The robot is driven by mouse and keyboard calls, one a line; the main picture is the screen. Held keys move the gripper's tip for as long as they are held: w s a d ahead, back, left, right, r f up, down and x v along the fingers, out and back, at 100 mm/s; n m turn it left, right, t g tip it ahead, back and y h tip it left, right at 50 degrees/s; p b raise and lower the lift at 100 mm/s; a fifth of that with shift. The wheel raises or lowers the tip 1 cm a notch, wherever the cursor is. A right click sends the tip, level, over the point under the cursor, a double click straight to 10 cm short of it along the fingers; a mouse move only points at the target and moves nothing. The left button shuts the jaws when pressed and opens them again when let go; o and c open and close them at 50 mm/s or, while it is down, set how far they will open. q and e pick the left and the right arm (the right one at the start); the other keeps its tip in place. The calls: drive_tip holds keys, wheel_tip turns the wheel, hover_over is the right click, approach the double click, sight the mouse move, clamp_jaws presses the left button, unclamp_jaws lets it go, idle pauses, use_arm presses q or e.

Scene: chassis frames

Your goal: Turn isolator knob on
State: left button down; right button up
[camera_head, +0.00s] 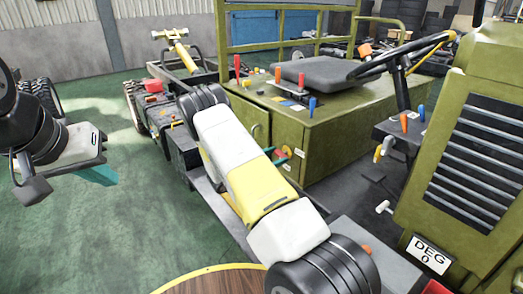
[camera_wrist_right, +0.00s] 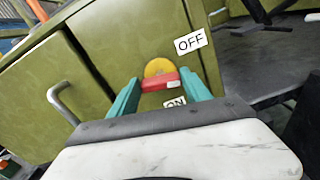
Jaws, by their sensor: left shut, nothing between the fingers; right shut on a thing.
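The isolator knob (camera_wrist_right: 160,82) has a red bar handle on a yellow disc, set on the green cabinet's side. An OFF label (camera_wrist_right: 190,41) is above and right of it, and an ON label (camera_wrist_right: 174,103) is below, partly hidden by my wrist. My right gripper (camera_wrist_right: 160,100) is shut on the red handle, with one teal finger on each side. My left gripper (camera_head: 98,174) is shut and empty at the left, away from the vehicle.
The green cabinet (camera_head: 350,138) carries a black seat (camera_head: 313,73) and several coloured levers. A metal door handle (camera_wrist_right: 62,100) stands out left of the knob. A steering wheel (camera_head: 403,55) and a louvred green hood (camera_head: 470,160) are at the right. Green floor at the left is open.

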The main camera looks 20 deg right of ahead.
drive_tip(key=m, duration=0.3)
drive_tip(key=shift+s+m, duration=0.1)
drive_tip(key=shift+m, duration=0.2)
drive_tip(key=m, duration=0.4)
drive_tip(key=shift+f+m, duration=0.15)
drive_tip(key=shift+m, duration=0.15)
drive_tip(key=m, duration=0.4)
drive_tip(key=shift+s+f, duration=0.1)
drive_tip(key=shift+f+m, duration=0.1)
drive_tip(key=shift+m, duration=1.6)
drive_tip(key=o, duration=1.4)
drive_tip(key=shift+c, duration=0.2)
